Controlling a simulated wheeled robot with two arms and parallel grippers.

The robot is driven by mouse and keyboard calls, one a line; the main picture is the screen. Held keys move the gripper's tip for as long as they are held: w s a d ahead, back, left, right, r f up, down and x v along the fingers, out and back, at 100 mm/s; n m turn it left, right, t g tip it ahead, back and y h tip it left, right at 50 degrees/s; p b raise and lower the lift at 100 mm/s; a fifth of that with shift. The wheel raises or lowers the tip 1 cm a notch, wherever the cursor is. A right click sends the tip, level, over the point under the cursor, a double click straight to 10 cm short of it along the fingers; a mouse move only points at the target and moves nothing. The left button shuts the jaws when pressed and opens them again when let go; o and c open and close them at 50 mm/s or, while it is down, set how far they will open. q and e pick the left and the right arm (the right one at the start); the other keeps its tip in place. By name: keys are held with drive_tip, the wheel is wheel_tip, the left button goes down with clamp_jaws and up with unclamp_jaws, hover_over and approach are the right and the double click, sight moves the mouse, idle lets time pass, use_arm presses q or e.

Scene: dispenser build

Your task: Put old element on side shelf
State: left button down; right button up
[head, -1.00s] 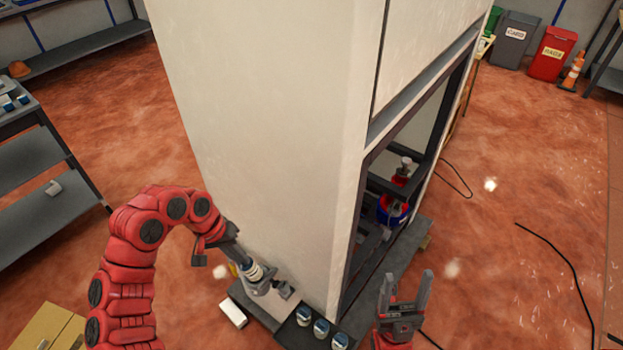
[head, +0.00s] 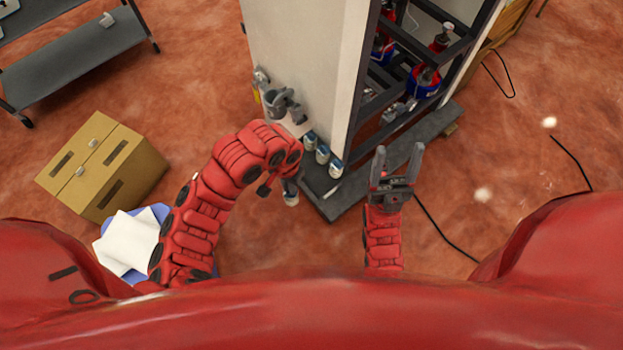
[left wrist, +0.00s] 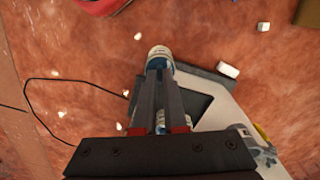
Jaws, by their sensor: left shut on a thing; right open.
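The old element (head: 291,199) looks like a small white and blue cylinder. My left gripper (head: 288,184) is shut on it, in front of the cabinet's lower corner. In the left wrist view the element (left wrist: 159,54) shows at the fingertips. The side shelf (head: 328,202) is a low dark ledge at the cabinet's foot, just right of the element. I cannot tell how high the element is above it. My right gripper (head: 397,165) is open and empty, pointing up the picture beside the ledge's right side.
Three similar canisters (head: 322,154) stand in a row at the cabinet's (head: 297,50) foot. A grey fitting (head: 282,101) is on the cabinet's side. A cardboard box (head: 102,165) and white sheets (head: 128,242) lie at left. Open floor lies at right.

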use_arm(q)
drive_tip(key=shift+s+d+f, duration=0.15)
drive_tip(key=shift+s+f, duration=0.1)
drive_tip(key=shift+s, duration=0.05)
drive_tip(key=w+d+f+b, duration=0.1)
drive_tip(key=w+b, duration=0.1)
drive_tip(key=w, duration=0.5)
drive_tip(key=w+d+b, duration=0.2)
drive_tip(key=w, duration=0.6)
drive_tip(key=shift+w+f, duration=0.2)
drive_tip(key=shift+f, duration=0.15)
wheel_tip(320, 180, down, 3)
drive_tip(key=shift+f+p, duration=0.2)
drive_tip(key=shift+p, duration=0.1)
